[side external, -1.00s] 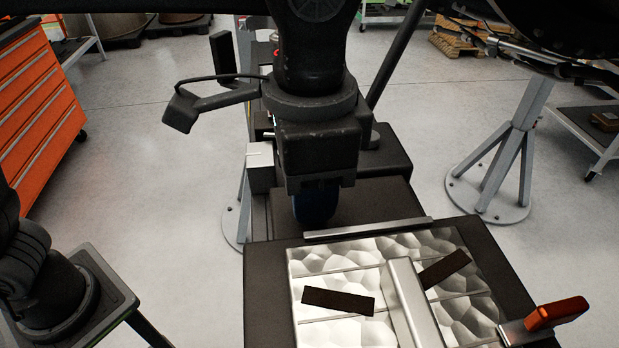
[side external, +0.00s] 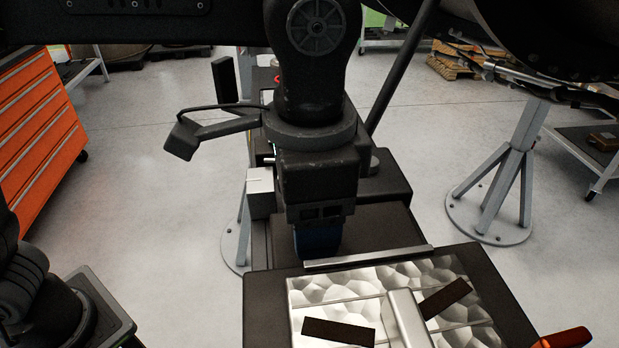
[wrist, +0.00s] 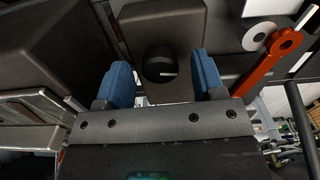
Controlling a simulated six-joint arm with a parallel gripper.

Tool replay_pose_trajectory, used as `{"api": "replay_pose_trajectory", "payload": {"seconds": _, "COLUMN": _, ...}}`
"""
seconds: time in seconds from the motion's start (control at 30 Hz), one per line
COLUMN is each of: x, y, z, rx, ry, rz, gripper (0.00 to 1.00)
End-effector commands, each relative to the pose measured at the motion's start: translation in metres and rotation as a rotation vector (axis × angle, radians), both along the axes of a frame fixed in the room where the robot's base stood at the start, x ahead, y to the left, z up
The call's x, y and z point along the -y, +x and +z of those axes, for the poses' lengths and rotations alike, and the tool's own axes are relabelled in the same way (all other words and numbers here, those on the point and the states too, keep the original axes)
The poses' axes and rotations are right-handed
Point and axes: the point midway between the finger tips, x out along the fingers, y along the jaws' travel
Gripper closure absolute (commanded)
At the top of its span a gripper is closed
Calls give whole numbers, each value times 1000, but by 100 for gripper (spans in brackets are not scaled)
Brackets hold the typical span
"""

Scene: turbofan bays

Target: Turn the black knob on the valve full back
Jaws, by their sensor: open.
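My gripper (wrist: 166,82) is open, with two blue fingers in the wrist view. The black knob (wrist: 160,62) is a round dark cylinder on a dark block (wrist: 158,22). In the wrist view it lies between the fingertips, with a gap on each side; how far it is in depth I cannot tell. Its turned position cannot be read. In the side external view my gripper (side external: 318,240) points down behind the metal plate, and the knob is hidden from that side.
A red lever (wrist: 268,62) and a pale disc (wrist: 258,37) are right of the gripper in the wrist view. A patterned metal plate (side external: 330,291) with dark strips lies in front. An orange handle (side external: 562,340) is at its right. An orange drawer cabinet (side external: 45,135) stands left.

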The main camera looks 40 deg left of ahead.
Motion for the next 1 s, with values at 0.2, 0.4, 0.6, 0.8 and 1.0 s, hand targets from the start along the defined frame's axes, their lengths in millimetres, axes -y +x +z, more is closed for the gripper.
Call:
{"api": "replay_pose_trajectory", "payload": {"seconds": 0.2, "x": 0, "y": 0, "z": 10, "rx": 1, "ry": -1, "rz": 0, "gripper": 37}}
{"api": "replay_pose_trajectory", "payload": {"seconds": 0.4, "x": 1, "y": 1, "z": 48, "rx": 4, "ry": -3, "rz": 0, "gripper": 37}}
{"api": "replay_pose_trajectory", "payload": {"seconds": 0.6, "x": 0, "y": 0, "z": 88, "rx": 2, "ry": -2, "rz": 0, "gripper": 37}}
{"api": "replay_pose_trajectory", "payload": {"seconds": 0.8, "x": 1, "y": 1, "z": 117, "rx": 1, "ry": -1, "rz": 0, "gripper": 37}}
{"api": "replay_pose_trajectory", "payload": {"seconds": 1.0, "x": 0, "y": 0, "z": 133, "rx": 1, "ry": -1, "rz": 0, "gripper": 37}}
